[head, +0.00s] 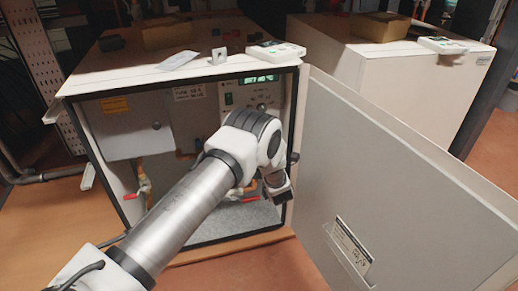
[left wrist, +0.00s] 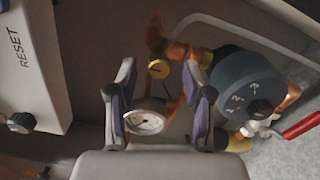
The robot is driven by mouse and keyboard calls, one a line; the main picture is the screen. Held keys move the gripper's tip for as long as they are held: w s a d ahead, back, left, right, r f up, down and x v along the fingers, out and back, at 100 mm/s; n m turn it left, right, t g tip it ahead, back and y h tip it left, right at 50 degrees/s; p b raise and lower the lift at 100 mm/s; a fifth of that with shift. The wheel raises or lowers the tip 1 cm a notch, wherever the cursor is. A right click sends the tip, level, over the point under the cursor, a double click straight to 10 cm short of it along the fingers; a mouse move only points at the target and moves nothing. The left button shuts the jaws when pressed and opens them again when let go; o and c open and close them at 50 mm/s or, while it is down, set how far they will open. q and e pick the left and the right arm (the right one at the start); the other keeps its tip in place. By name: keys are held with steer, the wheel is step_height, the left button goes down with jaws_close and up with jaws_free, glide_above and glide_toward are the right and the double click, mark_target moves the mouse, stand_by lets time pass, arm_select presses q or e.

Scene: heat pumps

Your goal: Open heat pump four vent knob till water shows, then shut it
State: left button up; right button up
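The open heat pump cabinet (head: 76,140) stands in front of me, with a small white label (head: 188,92) inside that I cannot read for certain. My left gripper (head: 277,187) reaches into its right side. In the left wrist view my left gripper (left wrist: 160,68) is open, its two fingers apart. A small round brass piece (left wrist: 158,69), possibly the vent knob, shows between the fingertips, with a round pressure gauge (left wrist: 145,119) below it. Whether a finger touches either is unclear. No water shows. My right gripper is not in view.
The open door (head: 395,175) extends to the right. A blue-grey numbered dial (left wrist: 247,88) sits close beside the right finger, and a red lever (left wrist: 303,126) lies beyond it. A RESET panel (left wrist: 30,65) is at left. A second cabinet (head: 400,85) stands behind the door.

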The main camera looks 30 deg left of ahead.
arm_select(q)
steer(key=v, duration=1.2)
